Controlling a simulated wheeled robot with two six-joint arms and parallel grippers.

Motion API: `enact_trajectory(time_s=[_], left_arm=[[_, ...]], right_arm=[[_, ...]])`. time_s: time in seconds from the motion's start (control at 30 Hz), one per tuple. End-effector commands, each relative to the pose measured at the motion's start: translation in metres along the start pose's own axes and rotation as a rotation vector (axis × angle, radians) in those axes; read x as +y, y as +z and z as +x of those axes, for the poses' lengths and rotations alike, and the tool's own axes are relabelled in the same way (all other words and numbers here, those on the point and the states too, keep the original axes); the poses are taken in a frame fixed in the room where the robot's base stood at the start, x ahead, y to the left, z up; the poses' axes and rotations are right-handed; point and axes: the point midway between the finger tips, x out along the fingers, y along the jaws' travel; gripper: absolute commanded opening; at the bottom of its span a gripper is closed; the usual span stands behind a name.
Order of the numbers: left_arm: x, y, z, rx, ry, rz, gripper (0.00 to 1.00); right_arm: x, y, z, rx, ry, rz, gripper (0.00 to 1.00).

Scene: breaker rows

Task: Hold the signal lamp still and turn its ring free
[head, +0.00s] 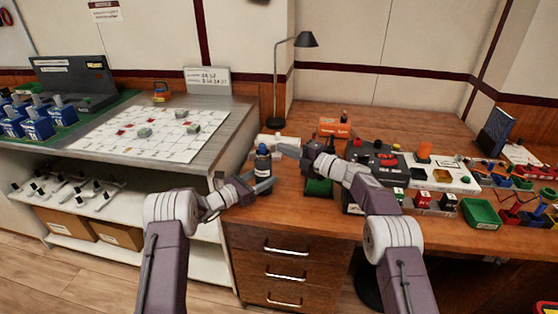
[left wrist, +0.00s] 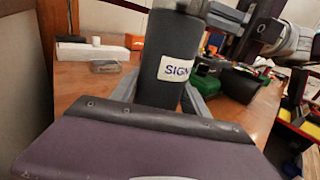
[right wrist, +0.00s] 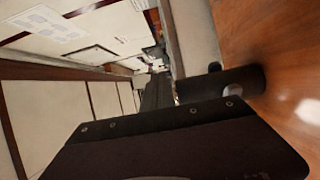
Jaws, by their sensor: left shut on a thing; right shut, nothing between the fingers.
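The signal lamp is a dark upright cylinder with a pale label (head: 263,160) and a small blue top, standing near the front left edge of the wooden desk. In the left wrist view its dark body (left wrist: 167,65) shows the label letters "SIGN". My left gripper (head: 264,184) is shut around its lower body. My right gripper (head: 280,148) is shut and empty beside the lamp's top, on the right. In the right wrist view a dark cylinder (right wrist: 245,82), apparently the lamp, lies beyond the gripper. The ring is too small to make out.
A green tray (head: 319,187) and an orange box (head: 334,127) stand right of the lamp. A black desk lamp (head: 276,90) stands behind. Several breakers and bins crowd the desk's right. A metal counter with a white chart (head: 150,135) is at left.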

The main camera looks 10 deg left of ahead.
Motion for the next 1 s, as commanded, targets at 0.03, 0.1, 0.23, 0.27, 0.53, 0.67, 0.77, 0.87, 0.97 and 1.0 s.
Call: enact_trajectory(time_s=[0.03,0.1,0.23,0.27,0.53,0.67,0.77,0.87,0.97,1.0], left_arm=[[-0.002,0.002,0.001,-0.003,-0.008,0.007,0.0],[-0.003,0.002,0.001,-0.003,-0.01,0.007,0.0],[-0.004,0.002,0.001,-0.003,-0.013,0.009,0.0],[-0.004,0.002,0.001,-0.003,-0.014,0.009,0.0],[-0.006,0.001,0.002,-0.003,-0.018,0.011,0.0],[-0.006,0.001,0.002,-0.003,-0.018,0.011,0.0],[-0.006,0.001,0.002,-0.003,-0.019,0.011,0.0],[-0.006,0.001,0.002,-0.003,-0.019,0.011,0.0],[-0.006,0.002,0.002,-0.004,-0.018,0.01,0.0],[-0.006,0.002,0.002,-0.004,-0.017,0.009,0.0]], right_arm=[[0.0,0.002,0.001,-0.003,0.0,0.0,0.0],[0.0,0.003,0.002,-0.004,0.001,0.0,0.0],[0.0,0.004,0.004,-0.004,0.0,0.001,0.0],[0.0,0.004,0.004,-0.004,0.0,0.001,0.0],[0.0,0.004,0.005,-0.004,-0.001,0.001,0.0],[0.0,0.004,0.005,-0.004,-0.001,0.001,0.0],[-0.001,0.004,0.005,-0.003,-0.001,0.001,0.0],[0.0,0.004,0.003,-0.003,-0.002,0.002,0.0],[0.0,0.005,-0.006,-0.004,-0.003,0.003,0.0],[0.0,0.005,-0.012,-0.003,-0.004,0.003,0.0]])
